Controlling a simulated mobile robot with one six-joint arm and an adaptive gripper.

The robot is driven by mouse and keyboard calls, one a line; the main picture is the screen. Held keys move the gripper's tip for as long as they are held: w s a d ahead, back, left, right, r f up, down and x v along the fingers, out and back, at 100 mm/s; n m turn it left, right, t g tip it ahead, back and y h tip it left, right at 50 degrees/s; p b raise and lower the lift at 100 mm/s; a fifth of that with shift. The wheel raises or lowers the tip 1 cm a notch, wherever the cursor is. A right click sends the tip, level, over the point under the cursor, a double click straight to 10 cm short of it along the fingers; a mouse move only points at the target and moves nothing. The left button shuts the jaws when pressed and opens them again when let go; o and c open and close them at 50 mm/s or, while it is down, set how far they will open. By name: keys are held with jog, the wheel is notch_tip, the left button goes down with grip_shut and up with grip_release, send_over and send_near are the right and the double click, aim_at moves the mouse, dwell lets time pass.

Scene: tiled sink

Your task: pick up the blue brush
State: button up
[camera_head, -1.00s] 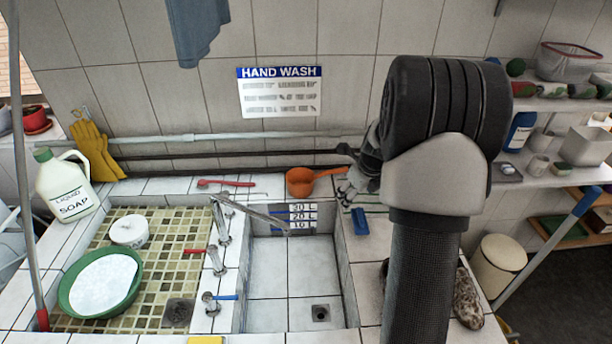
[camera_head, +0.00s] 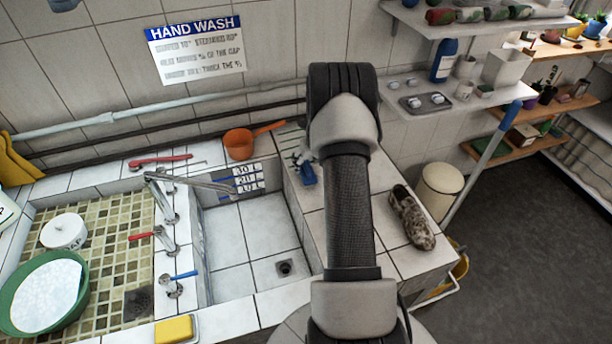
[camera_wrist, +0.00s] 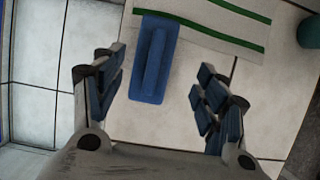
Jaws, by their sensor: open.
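The blue brush (camera_wrist: 153,62) lies on the white tiled ledge to the right of the sink basin, partly on a white cloth with green stripes (camera_wrist: 215,22). In the head view the brush (camera_head: 308,174) shows as a small blue shape just left of my arm. My gripper (camera_wrist: 160,95) is open and empty in the wrist view. Its two fingers stand wide apart, and the brush lies ahead of them, nearer the left finger. In the head view my arm hides most of the gripper.
The sink basin (camera_head: 228,250) is left of the ledge. An orange dipper (camera_head: 239,144) lies behind it, near the wall. A camouflage shoe (camera_head: 411,216) stands on the ledge right of my arm. A dark green object (camera_wrist: 309,31) is at the wrist view's upper right.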

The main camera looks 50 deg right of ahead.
aim_at(306, 166)
jog(key=x, duration=0.1)
jog(key=b+x, duration=0.1)
jog(key=x, duration=0.1)
jog(key=b+x, duration=0.1)
jog(key=x, duration=0.1)
jog(key=shift+w+a+f, duration=0.25)
jog(key=shift+w+a, duration=0.05)
jog(key=shift+a, duration=0.05)
jog(key=shift+c, duration=0.2)
jog(key=c, duration=1.2)
jog(key=shift+r, duration=0.1)
notch_tip(306, 166, up, 20)
jog(key=p, duration=0.5)
